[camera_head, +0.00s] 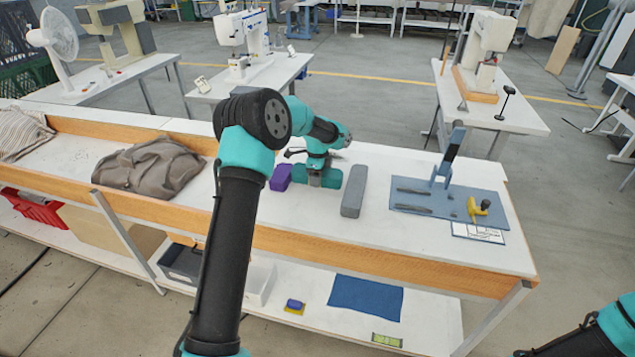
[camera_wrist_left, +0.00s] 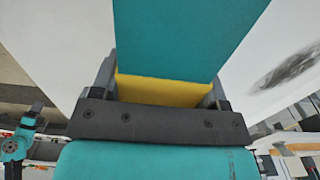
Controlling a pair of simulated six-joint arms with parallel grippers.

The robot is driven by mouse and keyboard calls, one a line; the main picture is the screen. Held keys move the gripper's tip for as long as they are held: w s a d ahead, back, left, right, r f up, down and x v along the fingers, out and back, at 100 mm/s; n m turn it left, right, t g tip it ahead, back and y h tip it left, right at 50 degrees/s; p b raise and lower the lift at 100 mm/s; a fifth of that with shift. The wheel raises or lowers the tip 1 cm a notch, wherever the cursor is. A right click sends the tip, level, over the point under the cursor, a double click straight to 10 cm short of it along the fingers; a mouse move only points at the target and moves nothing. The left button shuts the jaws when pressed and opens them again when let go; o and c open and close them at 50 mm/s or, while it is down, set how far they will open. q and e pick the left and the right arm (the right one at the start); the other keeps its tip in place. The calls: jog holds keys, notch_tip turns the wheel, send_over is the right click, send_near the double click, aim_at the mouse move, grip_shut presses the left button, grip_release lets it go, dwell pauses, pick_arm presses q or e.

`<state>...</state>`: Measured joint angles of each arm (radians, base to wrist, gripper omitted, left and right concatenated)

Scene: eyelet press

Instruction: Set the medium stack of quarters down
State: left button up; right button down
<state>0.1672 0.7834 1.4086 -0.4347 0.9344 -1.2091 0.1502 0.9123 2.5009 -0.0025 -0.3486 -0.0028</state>
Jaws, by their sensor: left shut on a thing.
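The medium stack of quarters, a teal block (camera_head: 329,179), is at the bench top between a shorter purple stack (camera_head: 281,177) and a longer grey stack (camera_head: 354,190). My left gripper (camera_head: 317,172) points down and is shut on it. In the left wrist view the teal stack (camera_wrist_left: 185,35) runs up between the two fingers of my left gripper (camera_wrist_left: 162,92), with a yellow face (camera_wrist_left: 163,92) at its near end. I cannot tell whether its underside touches the bench. My right gripper is out of view; only part of my right arm shows at bottom right.
A blue-grey plate (camera_head: 455,203) with an upright press and a yellow-handled tool (camera_head: 480,207) lies to the right. A crumpled brown cloth (camera_head: 150,167) lies to the left. The white bench top (camera_head: 270,215) is clear in front of the stacks; a wooden edge runs along its front.

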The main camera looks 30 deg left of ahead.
pick_arm(q)
jog(key=shift+f, duration=1.45)
jog(key=shift+f, duration=0.1)
jog(key=o, duration=1.2)
jog(key=shift+c, duration=0.2)
notch_tip(320, 180, up, 12)
jog(key=shift+r, duration=0.1)
